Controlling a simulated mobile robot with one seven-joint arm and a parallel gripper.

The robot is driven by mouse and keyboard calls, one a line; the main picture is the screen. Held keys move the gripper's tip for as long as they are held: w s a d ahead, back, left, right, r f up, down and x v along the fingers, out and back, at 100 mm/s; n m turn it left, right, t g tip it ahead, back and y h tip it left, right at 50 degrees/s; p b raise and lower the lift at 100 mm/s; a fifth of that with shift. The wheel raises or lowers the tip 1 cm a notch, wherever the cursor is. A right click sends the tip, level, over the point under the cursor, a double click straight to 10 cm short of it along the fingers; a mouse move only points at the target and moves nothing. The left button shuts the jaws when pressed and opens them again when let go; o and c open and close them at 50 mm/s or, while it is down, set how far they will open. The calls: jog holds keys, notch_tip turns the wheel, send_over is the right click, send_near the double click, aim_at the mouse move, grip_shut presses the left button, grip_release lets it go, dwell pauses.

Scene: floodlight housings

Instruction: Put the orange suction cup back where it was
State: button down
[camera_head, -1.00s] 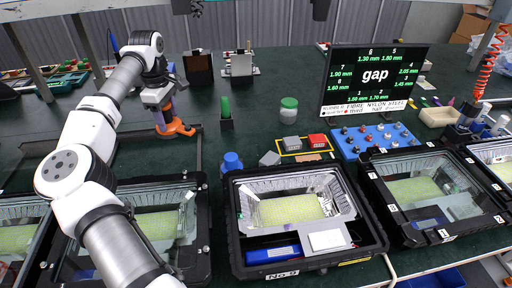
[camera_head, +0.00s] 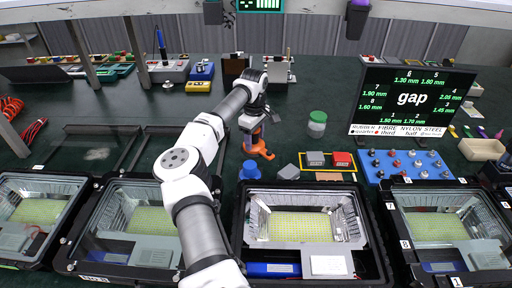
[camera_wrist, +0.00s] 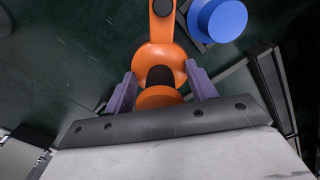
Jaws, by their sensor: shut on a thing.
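The orange suction cup (camera_head: 260,151) is in my gripper (camera_head: 256,127), behind the middle housing and just right of and behind a blue round-topped piece (camera_head: 250,169). In the wrist view, the purple fingers of my gripper (camera_wrist: 161,92) are closed on either side of the orange suction cup (camera_wrist: 160,58). The blue piece (camera_wrist: 218,18) shows there at the top right. I cannot tell whether the cup touches the table or hangs just above it.
The middle floodlight housing (camera_head: 300,212) lies in front of the cup. A yellow-framed area (camera_head: 328,160) with grey and red blocks, a green-lidded jar (camera_head: 317,121) and a blue tray of knobs (camera_head: 408,166) stand to the right.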

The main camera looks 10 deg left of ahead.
aim_at(255, 148)
jog(key=shift+f+p, duration=0.55)
jog(key=shift+f, duration=1.7)
jog(key=shift+c, duration=2.4)
grip_release()
jog(key=shift+f, duration=0.15)
notch_tip(255, 148, up, 12)
jog(key=b, duration=0.3)
